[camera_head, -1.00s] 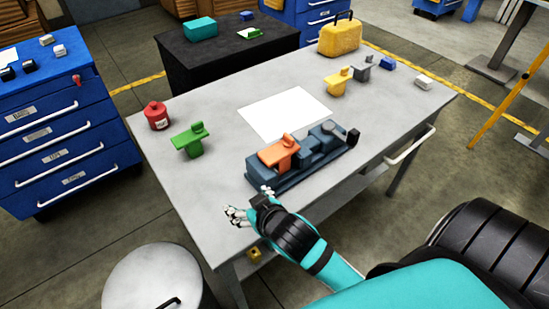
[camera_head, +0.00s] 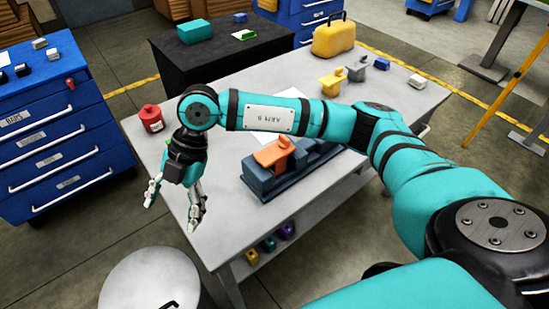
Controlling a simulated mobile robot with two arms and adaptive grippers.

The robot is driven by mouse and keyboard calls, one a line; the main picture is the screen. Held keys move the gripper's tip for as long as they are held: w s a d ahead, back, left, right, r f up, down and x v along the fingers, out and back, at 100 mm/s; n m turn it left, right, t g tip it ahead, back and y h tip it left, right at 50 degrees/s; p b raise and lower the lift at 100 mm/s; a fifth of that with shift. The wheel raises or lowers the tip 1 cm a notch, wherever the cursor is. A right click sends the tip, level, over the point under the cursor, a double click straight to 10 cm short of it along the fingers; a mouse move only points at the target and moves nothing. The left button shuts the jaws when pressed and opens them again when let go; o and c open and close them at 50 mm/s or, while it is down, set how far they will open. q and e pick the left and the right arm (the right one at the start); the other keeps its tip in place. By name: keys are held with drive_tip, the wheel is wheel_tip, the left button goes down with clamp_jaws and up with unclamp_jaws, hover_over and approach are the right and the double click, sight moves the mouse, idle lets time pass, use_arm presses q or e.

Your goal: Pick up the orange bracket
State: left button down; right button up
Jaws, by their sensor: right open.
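The orange bracket (camera_head: 272,154) sits on the dark blue-grey fixture (camera_head: 263,186) on the grey workbench. The upper part of the bracket shows below my right arm's teal link. My right gripper (camera_head: 172,213) points downward over the left front part of the workbench, left of the bracket and well apart from it. Its two fingers are spread and nothing is between them. My right arm crosses over the bench and hides part of the fixture and the white sheet. My left gripper is not in view.
A red container (camera_head: 151,118) stands left of my right gripper. A yellow bracket (camera_head: 331,82), a yellow case (camera_head: 335,36) and small blocks are at the bench's back right. A round grey top (camera_head: 150,280) stands in front. Coloured pieces lie on the shelf below.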

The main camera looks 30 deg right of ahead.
drive_tip(key=w+d+r+m+t+h, duration=0.1)
drive_tip(key=w+d+r+m+h, duration=0.15)
drive_tip(key=d, duration=0.55)
drive_tip(key=w+d+r+m+h, duration=0.15)
drive_tip(key=d+h, duration=0.25)
drive_tip(key=d, duration=0.4)
drive_tip(key=w+d+r+m+t+h, duration=0.1)
drive_tip(key=w+d+r+m+h, duration=0.2)
drive_tip(key=d, duration=0.5)
drive_tip(key=h, duration=0.1)
approach(272, 152)
drive_tip(key=shift+d+b, duration=0.4)
drive_tip(key=shift+d, duration=0.05)
drive_tip(key=p+x, duration=0.1)
drive_tip(key=x, duration=0.5)
drive_tip(key=shift+d+p, duration=0.15)
drive_tip(key=shift+p, duration=0.25)
drive_tip(key=shift+d+f, duration=0.15)
drive_tip(key=shift+f, duration=0.4)
drive_tip(key=f, duration=0.1)
drive_tip(key=f+p, duration=0.2)
drive_tip(key=f, duration=0.1)
drive_tip(key=shift+d+f, duration=0.1)
drive_tip(key=shift+d, duration=0.2)
drive_tip(key=shift+w+d+f, duration=0.1)
drive_tip(key=shift+d+f, duration=0.1)
drive_tip(key=shift+f, duration=0.35)
drive_tip(key=c, duration=1.5)
drive_tip(key=shift+r, duration=0.1)
drive_tip(key=shift+c, duration=0.2)
